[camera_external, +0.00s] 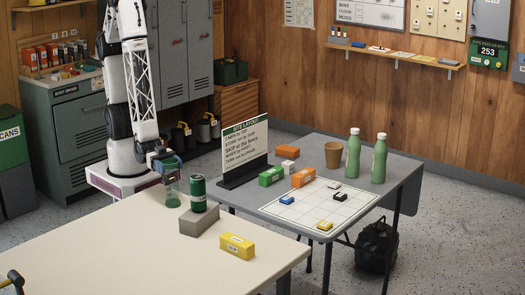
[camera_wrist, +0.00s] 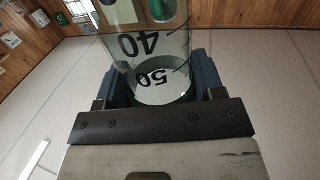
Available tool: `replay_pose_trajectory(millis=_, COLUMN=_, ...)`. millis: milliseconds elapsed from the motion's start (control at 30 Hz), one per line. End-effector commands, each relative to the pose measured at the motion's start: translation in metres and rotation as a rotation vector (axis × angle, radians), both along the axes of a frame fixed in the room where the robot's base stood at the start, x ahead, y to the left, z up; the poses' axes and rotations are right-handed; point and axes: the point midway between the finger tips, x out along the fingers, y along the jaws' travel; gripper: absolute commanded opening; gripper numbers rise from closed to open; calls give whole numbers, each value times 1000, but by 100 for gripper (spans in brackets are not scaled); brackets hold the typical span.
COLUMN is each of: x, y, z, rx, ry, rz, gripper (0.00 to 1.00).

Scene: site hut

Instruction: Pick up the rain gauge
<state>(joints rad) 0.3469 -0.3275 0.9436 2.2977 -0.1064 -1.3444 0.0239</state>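The rain gauge (camera_external: 173,193) is a clear, greenish upright cylinder over the far left corner of the cream table (camera_external: 130,250). In the wrist view the rain gauge (camera_wrist: 155,62) shows large black numbers 40 and 50. My gripper (camera_external: 165,165) is at its upper end, with a dark blue finger on each side. In the wrist view my gripper (camera_wrist: 160,85) has its fingers against the two sides of the gauge, with no clear gap. I cannot tell whether the gauge's base touches the table.
A dark green can (camera_external: 198,195) stands just right of the gauge, by a grey block (camera_external: 199,220). A yellow box (camera_external: 237,246) lies further right. A grey table (camera_external: 400,165) behind holds a sign (camera_external: 245,143), bottles, a cup and small blocks. The cream table's front is mostly clear.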

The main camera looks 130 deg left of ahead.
Motion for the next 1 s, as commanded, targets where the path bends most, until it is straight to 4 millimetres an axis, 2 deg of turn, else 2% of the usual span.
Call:
replay_pose_trajectory(millis=33, x=0, y=0, z=0, rx=0, ry=0, rz=0, gripper=51)
replay_pose_trajectory(millis=200, x=0, y=0, z=0, rx=0, ry=0, rz=0, gripper=27)
replay_pose_trajectory(millis=667, x=0, y=0, z=4, rx=0, ry=-1, rz=0, gripper=26)
replay_pose_trajectory(millis=1000, x=0, y=0, z=30, rx=-1, ry=-3, rz=0, gripper=26)
